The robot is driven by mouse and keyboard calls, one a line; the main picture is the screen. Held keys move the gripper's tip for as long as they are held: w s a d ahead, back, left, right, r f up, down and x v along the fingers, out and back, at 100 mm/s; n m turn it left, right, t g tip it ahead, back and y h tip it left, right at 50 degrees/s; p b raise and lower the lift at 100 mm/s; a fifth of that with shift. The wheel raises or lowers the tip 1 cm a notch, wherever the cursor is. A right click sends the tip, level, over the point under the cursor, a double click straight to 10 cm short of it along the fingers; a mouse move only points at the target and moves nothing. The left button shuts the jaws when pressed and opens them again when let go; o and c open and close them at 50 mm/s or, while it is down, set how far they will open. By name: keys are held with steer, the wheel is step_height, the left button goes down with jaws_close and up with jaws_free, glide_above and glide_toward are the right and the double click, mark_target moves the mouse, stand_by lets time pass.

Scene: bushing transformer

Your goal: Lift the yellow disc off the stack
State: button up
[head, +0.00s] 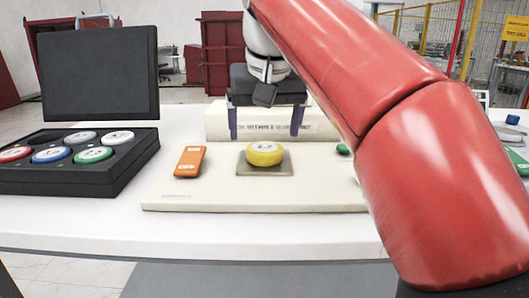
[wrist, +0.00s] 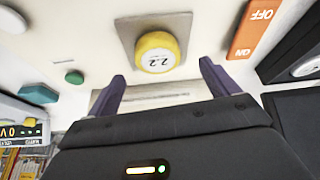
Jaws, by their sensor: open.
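The yellow disc (head: 264,153) sits on a grey-brown square plate (head: 245,170) in the middle of the cream board. In the wrist view the yellow disc (wrist: 158,53) shows a white top marked 2.2. I cannot tell whether other discs lie under it. My gripper (head: 266,120) is open and empty behind the disc, in front of the white block. Its two purple fingers point down, apart from the disc. In the wrist view the fingers (wrist: 161,78) stand wide apart, with the disc beyond the gap between them.
An orange ON/OFF switch (head: 189,161) lies left of the disc. An open black case (head: 90,170) with several coloured discs stands at the left. A white block (head: 216,123) with printing stands at the back. My red arm covers the right side. The board's front is clear.

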mark_target(264, 146)
steer(key=b+x, duration=0.1)
steer(key=x, duration=0.3)
steer(key=shift+s+d, duration=0.1)
steer(key=shift+d, duration=0.05)
steer(key=c, duration=1.3)
steer(key=shift+o, duration=0.2)
steer(key=shift+r, duration=0.1)
step_height(264, 146, up, 10)
steer(key=p, duration=0.1)
